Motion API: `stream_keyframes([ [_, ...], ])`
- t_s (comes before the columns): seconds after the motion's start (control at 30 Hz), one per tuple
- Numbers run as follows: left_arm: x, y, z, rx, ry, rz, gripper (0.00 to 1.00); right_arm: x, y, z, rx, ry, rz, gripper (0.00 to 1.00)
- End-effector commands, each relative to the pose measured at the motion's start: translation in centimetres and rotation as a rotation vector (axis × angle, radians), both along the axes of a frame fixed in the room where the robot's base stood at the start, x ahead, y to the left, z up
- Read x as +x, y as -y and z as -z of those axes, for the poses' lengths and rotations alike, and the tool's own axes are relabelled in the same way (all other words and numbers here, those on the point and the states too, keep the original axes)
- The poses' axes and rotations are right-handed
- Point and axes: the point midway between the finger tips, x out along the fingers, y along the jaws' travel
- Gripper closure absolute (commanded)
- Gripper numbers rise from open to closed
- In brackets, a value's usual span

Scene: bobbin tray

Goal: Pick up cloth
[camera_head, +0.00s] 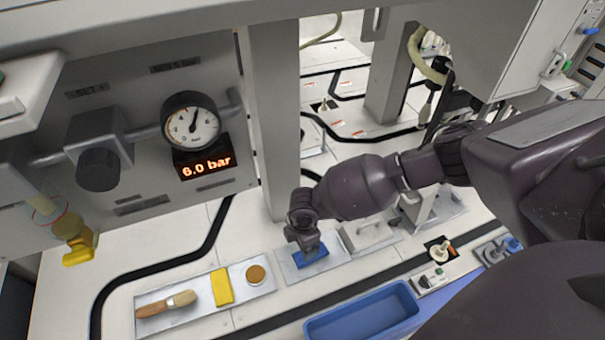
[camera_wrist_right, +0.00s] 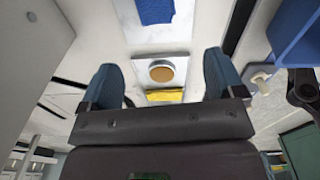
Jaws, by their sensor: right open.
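A blue cloth (camera_head: 311,258) lies on a light metal plate (camera_head: 290,271) near the middle of the head view. It also shows at the top edge of the wrist view (camera_wrist_right: 157,11), partly cut off. My right gripper (camera_head: 308,246) is over the cloth in the head view and hides part of it. In the wrist view its two blue fingers (camera_wrist_right: 161,78) stand wide apart with nothing between them. My left gripper is not in view.
A blue bin (camera_head: 365,312) stands in front. A gauge (camera_head: 190,122) and panel rise behind at left. A post (camera_head: 273,120) stands behind my gripper.

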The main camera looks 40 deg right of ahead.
Motion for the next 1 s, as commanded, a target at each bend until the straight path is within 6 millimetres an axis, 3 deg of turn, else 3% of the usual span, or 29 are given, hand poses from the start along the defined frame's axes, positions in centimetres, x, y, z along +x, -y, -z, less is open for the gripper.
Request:
stream_keyframes([
  [0.03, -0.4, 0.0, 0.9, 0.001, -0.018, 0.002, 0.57, 0.0, 0.7, 1.3, -0.017, -0.02, -0.004, 0.12],
  [0.2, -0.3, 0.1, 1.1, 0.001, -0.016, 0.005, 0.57, 0.8, 1.7, 1.7, -0.042, -0.034, -0.009, 0.12],
  [0.5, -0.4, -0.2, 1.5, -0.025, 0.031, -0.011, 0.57, 0.6, 1.7, 5.8, -0.044, -0.036, -0.009, 0.12],
  [0.77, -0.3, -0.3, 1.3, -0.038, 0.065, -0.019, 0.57, 0.8, 1.8, 7.2, -0.044, -0.031, -0.009, 0.12],
  [1.0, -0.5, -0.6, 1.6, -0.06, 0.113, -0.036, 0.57, 0.0, 1.9, 10.5, -0.044, -0.038, -0.01, 0.12],
])
